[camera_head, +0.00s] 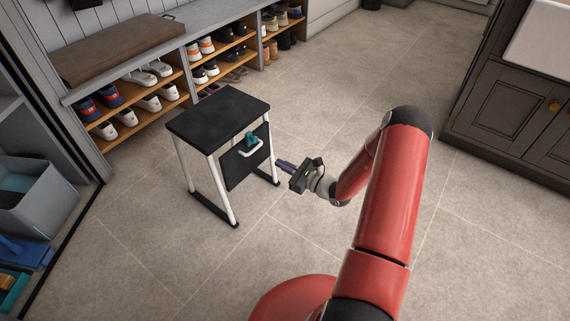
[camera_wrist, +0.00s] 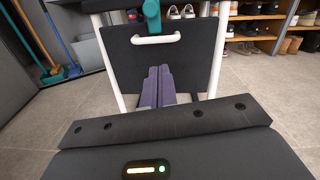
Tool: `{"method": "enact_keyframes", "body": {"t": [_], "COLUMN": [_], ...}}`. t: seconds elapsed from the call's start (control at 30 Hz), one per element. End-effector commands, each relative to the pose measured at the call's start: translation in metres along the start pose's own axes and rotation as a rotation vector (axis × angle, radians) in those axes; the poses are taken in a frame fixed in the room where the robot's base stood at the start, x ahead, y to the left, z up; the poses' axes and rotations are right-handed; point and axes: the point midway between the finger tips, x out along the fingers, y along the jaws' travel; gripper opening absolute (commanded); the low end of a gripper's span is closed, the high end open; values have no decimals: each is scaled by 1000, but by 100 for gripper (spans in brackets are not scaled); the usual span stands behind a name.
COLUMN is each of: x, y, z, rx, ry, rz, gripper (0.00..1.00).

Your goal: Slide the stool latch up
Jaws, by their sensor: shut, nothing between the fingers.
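The stool (camera_head: 222,110) has a black seat and white legs and stands upright on the tiled floor. A black panel (camera_head: 240,169) hangs under its seat, with a white handle (camera_head: 250,149) and a teal latch (camera_head: 251,138) above it. In the wrist view the teal latch (camera_wrist: 152,16) is at the top, above the white handle (camera_wrist: 156,39); its upper part is cut off. My gripper (camera_head: 281,164) is to the right of the panel in the head view. In the wrist view its purple fingers (camera_wrist: 157,84) are together and empty, in front of the panel and below the handle.
A shoe bench (camera_head: 185,55) with several pairs of shoes and a brown cushion (camera_head: 125,47) stands behind the stool. A grey bin (camera_head: 40,203) is at the left. A dark cabinet (camera_head: 515,105) is at the right. The floor around the stool is clear.

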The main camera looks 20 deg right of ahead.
Motion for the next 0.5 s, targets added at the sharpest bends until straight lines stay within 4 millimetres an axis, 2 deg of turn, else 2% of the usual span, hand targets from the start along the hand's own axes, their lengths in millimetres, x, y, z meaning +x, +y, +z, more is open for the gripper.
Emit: {"method": "enact_keyframes", "body": {"t": [0.1,0.3,0.4,0.5], "x": [28,69,70,73], "y": [1,1,0,0], "z": [0,0,21,31], "rx": [-2,-2,-2,-2], "ry": [-2,-2,-1,-1], "rz": [4,2,0,1], "gripper": [0,0,0,0]}}
